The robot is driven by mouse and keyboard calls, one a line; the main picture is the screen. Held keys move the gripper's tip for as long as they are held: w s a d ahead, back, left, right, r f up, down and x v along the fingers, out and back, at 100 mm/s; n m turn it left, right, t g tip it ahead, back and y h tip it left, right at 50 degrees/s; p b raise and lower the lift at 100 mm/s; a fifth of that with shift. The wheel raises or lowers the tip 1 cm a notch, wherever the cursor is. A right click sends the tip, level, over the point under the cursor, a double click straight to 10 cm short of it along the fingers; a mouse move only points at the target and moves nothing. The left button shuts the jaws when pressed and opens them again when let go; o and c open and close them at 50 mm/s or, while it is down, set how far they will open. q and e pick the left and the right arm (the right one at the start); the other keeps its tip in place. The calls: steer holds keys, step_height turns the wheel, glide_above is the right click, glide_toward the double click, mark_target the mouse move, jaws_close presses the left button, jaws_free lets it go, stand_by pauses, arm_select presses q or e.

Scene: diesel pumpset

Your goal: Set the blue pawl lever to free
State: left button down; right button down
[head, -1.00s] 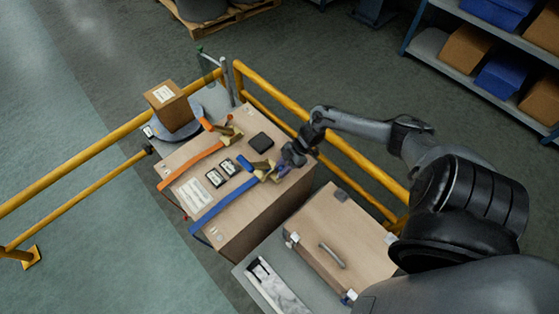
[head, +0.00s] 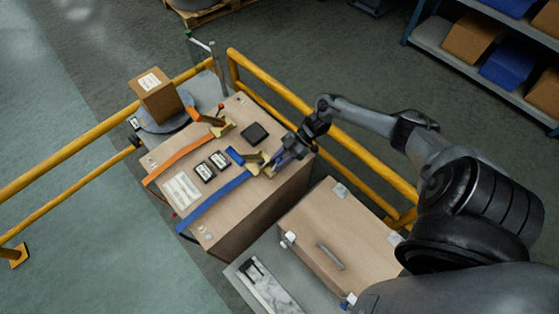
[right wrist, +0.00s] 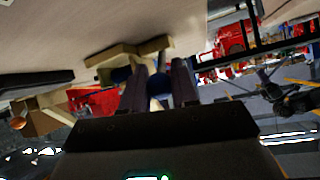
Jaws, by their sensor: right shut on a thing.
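A wooden crate (head: 240,225) carries a blue strap (head: 215,203) that runs to a brass-coloured ratchet (head: 255,162). A blue lever (head: 236,155) sits at that ratchet. My right gripper (head: 279,160) reaches in from the right and is at the ratchet's right end. In the right wrist view, its dark fingers (right wrist: 158,85) are closed around a small part at the ratchet, with brass (right wrist: 125,52) and dark blue behind. The fingers hide most of the gripped part, so the lever's exact setting cannot be told. My left gripper is out of view.
An orange strap (head: 180,162) with its own ratchet (head: 222,127) lies across the same crate. Yellow rails (head: 285,98) run behind, and a second handled case (head: 318,235) stands nearer.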

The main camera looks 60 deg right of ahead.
steer(key=c, duration=1.3)
jaws_free()
steer(key=shift+o, duration=0.8)
steer(key=v, duration=1)
steer(key=shift+s+d+r, duration=0.15)
steer(key=shift+d, duration=0.15)
